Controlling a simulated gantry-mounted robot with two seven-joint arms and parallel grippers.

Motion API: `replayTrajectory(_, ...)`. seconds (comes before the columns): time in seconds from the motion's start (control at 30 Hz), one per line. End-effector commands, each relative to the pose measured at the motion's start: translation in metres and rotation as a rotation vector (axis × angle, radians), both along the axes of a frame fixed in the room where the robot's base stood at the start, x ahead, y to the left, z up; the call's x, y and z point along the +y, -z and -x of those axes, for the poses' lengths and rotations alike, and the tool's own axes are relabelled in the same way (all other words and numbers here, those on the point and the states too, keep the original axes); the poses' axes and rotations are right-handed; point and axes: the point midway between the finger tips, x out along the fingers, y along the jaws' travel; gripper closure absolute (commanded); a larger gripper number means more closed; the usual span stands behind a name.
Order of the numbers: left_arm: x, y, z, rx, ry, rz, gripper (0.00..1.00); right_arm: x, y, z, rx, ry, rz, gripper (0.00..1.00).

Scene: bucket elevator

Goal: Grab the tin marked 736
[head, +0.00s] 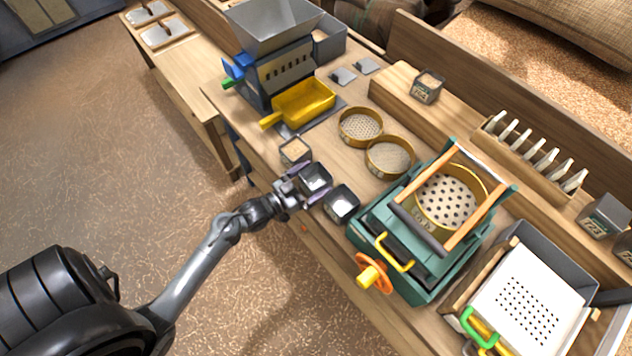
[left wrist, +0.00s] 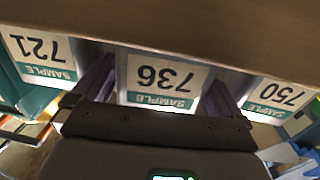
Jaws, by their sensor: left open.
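The tin marked 736 (left wrist: 157,78) faces the left wrist view upside down, its label white with a green SAMPLE band. In the head view it is the middle dark square tin (head: 317,177) near the bench's front edge. My left gripper (head: 304,185) is open, with one finger on each side of this tin. In the left wrist view the gripper (left wrist: 157,92) has its fingers in the gaps beside the label; I cannot tell whether they touch the tin. My right gripper is not in view.
Tin 721 (left wrist: 42,60) and tin 750 (left wrist: 277,95) stand close on either side. The teal sieve shaker (head: 400,235) is to the right. Two round sieves (head: 390,157) lie behind the tins. A yellow scoop tray (head: 304,102) sits under the grey hopper (head: 275,30).

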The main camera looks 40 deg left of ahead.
Motion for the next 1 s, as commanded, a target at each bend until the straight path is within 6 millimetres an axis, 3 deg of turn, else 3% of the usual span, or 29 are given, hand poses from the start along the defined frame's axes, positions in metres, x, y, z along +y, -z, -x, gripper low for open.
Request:
replayTrajectory(0.13,-0.0027,0.0007,-0.0112,0.001,0.0,0.001,0.0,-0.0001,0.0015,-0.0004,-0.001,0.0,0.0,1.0)
replayTrajectory(0.4,-0.0031,0.0006,-0.0126,0.002,0.0,0.0,0.0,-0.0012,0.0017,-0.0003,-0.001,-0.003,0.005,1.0)
replayTrajectory(0.7,-0.0029,0.0005,-0.0125,0.002,-0.001,0.0,0.45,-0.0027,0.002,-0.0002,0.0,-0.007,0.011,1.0)
replayTrajectory(1.0,-0.0028,-0.0039,-0.0126,0.001,0.0,-0.001,0.46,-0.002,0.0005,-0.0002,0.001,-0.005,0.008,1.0)
